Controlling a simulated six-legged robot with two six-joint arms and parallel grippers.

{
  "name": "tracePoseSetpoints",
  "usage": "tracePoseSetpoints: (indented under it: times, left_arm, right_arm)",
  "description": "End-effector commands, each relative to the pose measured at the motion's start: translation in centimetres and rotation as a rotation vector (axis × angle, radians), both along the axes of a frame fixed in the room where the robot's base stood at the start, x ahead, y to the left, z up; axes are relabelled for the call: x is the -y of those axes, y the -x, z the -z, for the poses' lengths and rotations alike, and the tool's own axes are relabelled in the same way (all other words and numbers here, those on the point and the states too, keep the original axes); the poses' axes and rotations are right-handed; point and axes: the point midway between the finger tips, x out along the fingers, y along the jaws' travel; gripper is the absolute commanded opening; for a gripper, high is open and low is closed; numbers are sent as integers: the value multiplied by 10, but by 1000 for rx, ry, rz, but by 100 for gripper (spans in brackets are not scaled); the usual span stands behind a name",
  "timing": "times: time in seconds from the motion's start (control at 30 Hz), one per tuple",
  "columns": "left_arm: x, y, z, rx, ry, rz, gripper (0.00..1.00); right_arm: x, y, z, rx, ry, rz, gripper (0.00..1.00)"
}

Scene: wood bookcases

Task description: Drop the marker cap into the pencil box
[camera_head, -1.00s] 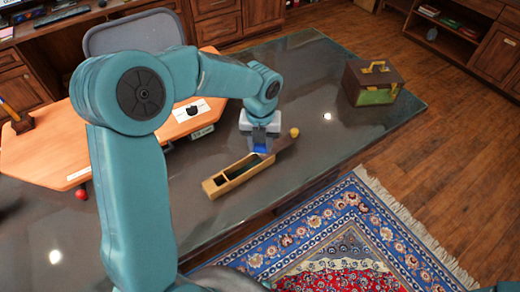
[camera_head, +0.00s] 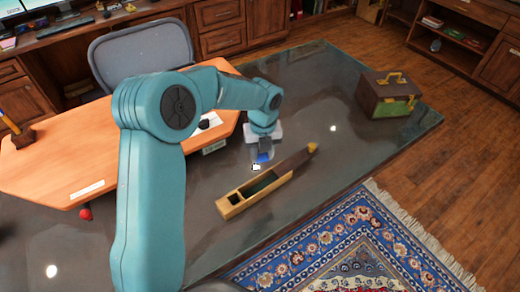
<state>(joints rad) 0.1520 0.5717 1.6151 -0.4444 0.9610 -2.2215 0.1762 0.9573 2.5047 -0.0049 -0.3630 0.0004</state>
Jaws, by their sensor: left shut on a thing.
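My left gripper (camera_head: 263,150) is shut on a small blue piece, which looks like the marker cap (camera_head: 264,157). It is held just behind the pencil box, on its upper-left side in the picture, and appears apart from the box. The pencil box (camera_head: 234,208) is a long, narrow wooden box lying diagonally on the dark glossy table. Its near part is open with compartments, and a dark lid (camera_head: 294,162) with a yellow knob covers the far end. A tiny white patch (camera_head: 256,167) shows just below the blue piece; I cannot tell what it is. My right gripper is not in view.
A brown and green case (camera_head: 388,93) with yellow handles stands at the far right. An orange-brown desk board (camera_head: 70,160) lies left, with a grey chair (camera_head: 140,50) behind.

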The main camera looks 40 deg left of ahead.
Motion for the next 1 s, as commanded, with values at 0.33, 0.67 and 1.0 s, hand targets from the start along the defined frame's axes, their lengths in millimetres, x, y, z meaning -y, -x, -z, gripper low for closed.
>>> tracePoseSetpoints:
  times: [0.33,0.67,1.0]
  left_arm:
    - [-2,1,44,0,0,0,5]
    - [-5,1,43,0,0,0,53]
    - [-5,1,42,1,-1,0,67]
  right_arm:
    - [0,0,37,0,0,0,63]
    - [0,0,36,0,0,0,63]
    - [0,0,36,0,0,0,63]
